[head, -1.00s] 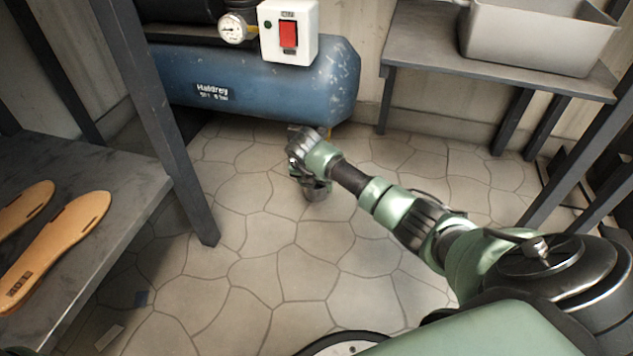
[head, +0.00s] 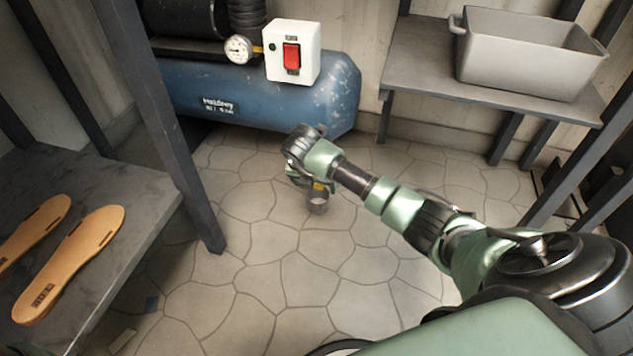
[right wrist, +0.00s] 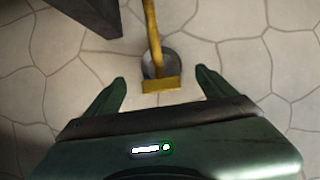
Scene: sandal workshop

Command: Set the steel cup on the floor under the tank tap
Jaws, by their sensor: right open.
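The steel cup (head: 317,205) stands upright on the tiled floor in front of the blue tank (head: 250,97). In the right wrist view the cup (right wrist: 147,69) shows as a round grey mouth, partly covered by the yellow tap (right wrist: 162,85). A small yellow part of the tap (head: 318,187) shows just above the cup in the head view. My right gripper (head: 303,178) is above the cup and hides most of the tap. Its fingers (right wrist: 160,88) are spread wide on both sides of the tap bar, with nothing held. My left gripper is out of view.
A grey bench (head: 85,190) with sandal soles (head: 70,262) is on the left, its dark post (head: 165,130) close to the tank. A low shelf (head: 425,75) with a grey bin (head: 520,75) is at back right. The floor around the cup is clear.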

